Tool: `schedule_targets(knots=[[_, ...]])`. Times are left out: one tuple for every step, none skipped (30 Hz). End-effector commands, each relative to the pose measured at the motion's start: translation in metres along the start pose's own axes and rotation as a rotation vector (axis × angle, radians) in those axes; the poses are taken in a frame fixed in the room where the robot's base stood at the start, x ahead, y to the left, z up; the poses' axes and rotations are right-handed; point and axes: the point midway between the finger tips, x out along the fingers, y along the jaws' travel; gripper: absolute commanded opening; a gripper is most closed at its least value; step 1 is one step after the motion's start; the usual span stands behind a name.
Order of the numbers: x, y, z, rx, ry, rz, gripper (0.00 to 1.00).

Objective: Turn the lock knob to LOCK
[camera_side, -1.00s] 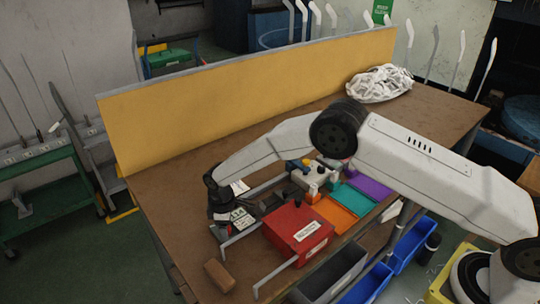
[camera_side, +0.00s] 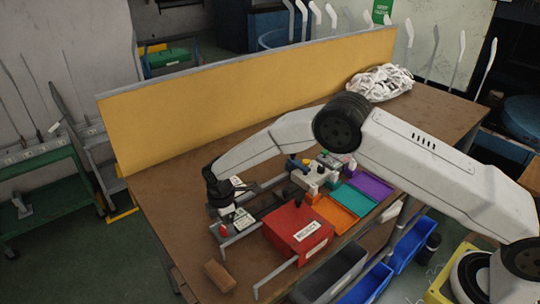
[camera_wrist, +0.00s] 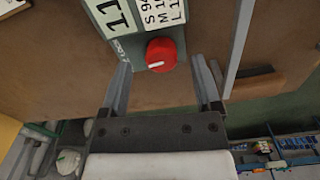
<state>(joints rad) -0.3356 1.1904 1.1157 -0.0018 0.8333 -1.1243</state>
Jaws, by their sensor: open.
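The lock knob (camera_wrist: 161,55) is a red round knob on the end of a grey-green panel in the wrist view. Its white pointer line points left and slightly down in that picture. The knob also shows as a red spot in the side view (camera_side: 223,231). My gripper (camera_wrist: 162,80) is open, with one finger to each side of the knob's line and nothing between the tips. In the side view my gripper (camera_side: 226,212) hangs over the panel; contact with the knob cannot be told.
White labels with numbers (camera_wrist: 120,14) lie on the panel. A red box (camera_side: 298,229) stands to its right, with orange (camera_side: 334,213), teal and purple trays beyond. A brown block (camera_side: 219,276) lies near the front table edge. A tall yellow board (camera_side: 230,100) runs along the back.

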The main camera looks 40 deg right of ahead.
Motion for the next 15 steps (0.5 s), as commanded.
schedule_targets(knots=[[-0.008,0.0,0.0,0.001,0.001,0.001,0.81],[-0.012,0.0,0.0,0.001,0.001,0.001,0.81],[-0.018,0.0,0.0,0.001,0.001,0.001,0.81],[-0.022,0.0,0.0,0.002,0.001,0.0,0.81],[-0.026,0.0,0.0,0.002,0.001,0.0,0.81],[-0.032,0.0,0.0,0.002,0.001,-0.001,0.81],[-0.036,0.0,0.0,0.002,0.001,0.0,0.81],[-0.04,0.0,0.0,0.002,0.001,0.0,0.81],[-0.046,0.0,0.0,0.002,0.001,0.0,0.81],[-0.05,0.0,0.0,0.002,0.001,0.0,0.81],[-0.055,0.0,0.0,0.002,0.001,0.0,0.81],[-0.06,0.0,0.0,0.003,0.001,0.0,0.81],[-0.064,0.0,0.0,0.003,0.002,0.0,0.81],[-0.066,-0.002,0.004,0.019,0.002,0.0,0.81],[-0.068,-0.003,0.007,0.04,0.003,0.003,0.81]])
